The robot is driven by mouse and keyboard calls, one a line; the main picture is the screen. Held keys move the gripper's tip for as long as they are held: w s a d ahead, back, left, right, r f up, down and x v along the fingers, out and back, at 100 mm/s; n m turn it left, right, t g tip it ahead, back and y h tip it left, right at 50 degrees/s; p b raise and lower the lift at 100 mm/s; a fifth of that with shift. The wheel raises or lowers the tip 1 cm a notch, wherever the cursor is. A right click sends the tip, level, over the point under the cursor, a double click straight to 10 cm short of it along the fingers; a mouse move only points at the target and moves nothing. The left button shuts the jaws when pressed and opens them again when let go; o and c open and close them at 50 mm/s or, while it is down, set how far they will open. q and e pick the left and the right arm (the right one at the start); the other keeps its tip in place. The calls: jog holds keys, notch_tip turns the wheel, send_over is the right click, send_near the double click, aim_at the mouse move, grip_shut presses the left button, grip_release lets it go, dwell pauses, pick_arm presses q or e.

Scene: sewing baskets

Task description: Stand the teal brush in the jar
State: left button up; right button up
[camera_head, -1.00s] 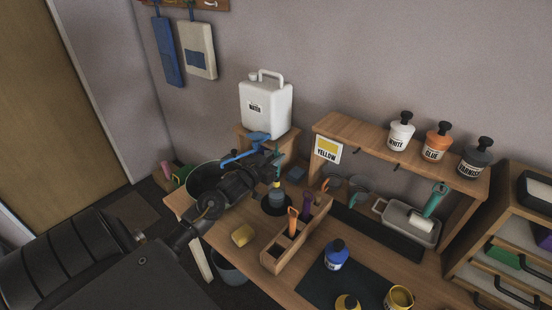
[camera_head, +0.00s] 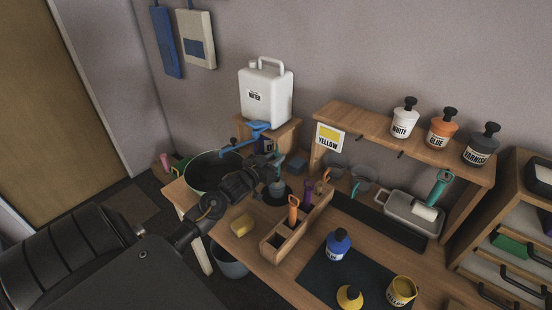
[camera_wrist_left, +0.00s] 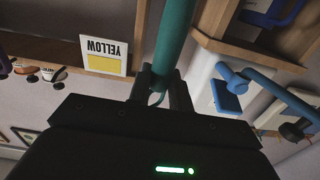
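My left gripper (camera_head: 266,178) is over the back left of the bench, fingers pointing toward a round black mat. In the left wrist view its two fingers (camera_wrist_left: 160,92) are closed around the teal brush's (camera_wrist_left: 174,40) handle, a loop showing at the grip. In the head view only a short teal piece of the brush (camera_head: 278,172) shows beside the gripper. A small grey-teal jar (camera_head: 277,188) stands on the black mat directly below it. I cannot tell whether the brush's lower end is inside the jar. My right gripper is not in view.
A wooden caddy (camera_head: 283,246) with orange- and purple-handled tools stands in front. A yellow sponge (camera_head: 242,225) lies left of it. A white water jug (camera_head: 265,97) with a blue tap stands behind, a dark green basin (camera_head: 205,165) at left. A shelf (camera_head: 375,132) bears bottles.

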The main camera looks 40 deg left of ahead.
pick_arm(q)
jog(key=o, duration=0.6)
jog(key=shift+c, duration=0.2)
jog(key=shift+s, duration=0.1)
jog(key=s+b, duration=0.2)
jog(key=s, duration=0.8)
jog(key=shift+s+r, duration=0.15)
jog(key=shift+s, duration=0.15)
jog(key=shift+d, duration=0.2)
